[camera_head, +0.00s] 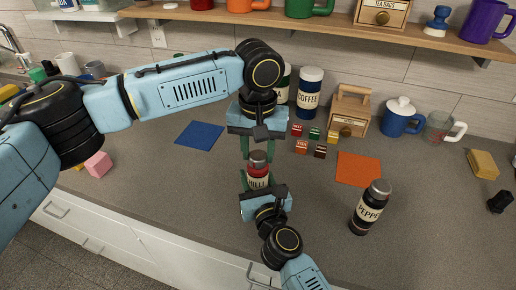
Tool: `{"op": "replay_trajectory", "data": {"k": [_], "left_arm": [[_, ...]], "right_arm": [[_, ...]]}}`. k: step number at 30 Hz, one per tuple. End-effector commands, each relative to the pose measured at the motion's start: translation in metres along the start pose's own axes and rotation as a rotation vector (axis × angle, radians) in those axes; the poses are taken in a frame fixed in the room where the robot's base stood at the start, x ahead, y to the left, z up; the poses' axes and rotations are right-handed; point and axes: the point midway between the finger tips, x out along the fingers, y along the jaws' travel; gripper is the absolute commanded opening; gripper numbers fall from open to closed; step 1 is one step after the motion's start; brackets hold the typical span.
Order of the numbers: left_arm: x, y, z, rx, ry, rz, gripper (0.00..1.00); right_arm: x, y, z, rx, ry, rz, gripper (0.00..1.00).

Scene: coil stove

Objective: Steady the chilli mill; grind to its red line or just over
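The chilli mill (258,179) stands upright on the counter, with a red band, a pale label and a grey cap. My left gripper (258,156) points down from above at its cap. Its green fingers are apart, one on each side of the cap, with a gap showing. My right gripper (259,181) reaches in from the front, low down. Its fingers lie against both sides of the mill's body, and it appears shut on it. The lower part of the mill is hidden behind my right gripper. The red line cannot be made out.
A pepper mill (369,208) stands to the right, near an orange mat (359,169). Small spice boxes (314,133), a coffee jar (309,93) and a wooden box (349,111) stand behind. A blue mat (199,135) and a pink block (98,164) lie left.

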Motion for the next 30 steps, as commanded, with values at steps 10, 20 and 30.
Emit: {"op": "replay_trajectory", "data": {"k": [10, 20, 30], "left_arm": [[-0.0004, -0.0003, -0.0001, 0.018, 0.0, 0.0, 0.14], [-0.0001, 0.0003, 0.0001, 0.193, 0.0, 0.001, 0.14], [-0.0002, 0.0006, 0.0002, 0.508, 0.0, 0.001, 0.14]], "right_arm": [[-0.0001, -0.0005, -0.0004, 0.001, 0.001, -0.001, 0.2], [-0.0001, -0.0007, -0.0005, 0.001, 0.001, -0.002, 0.2], [-0.0001, -0.0008, -0.0006, 0.001, 0.001, -0.002, 0.2]]}}
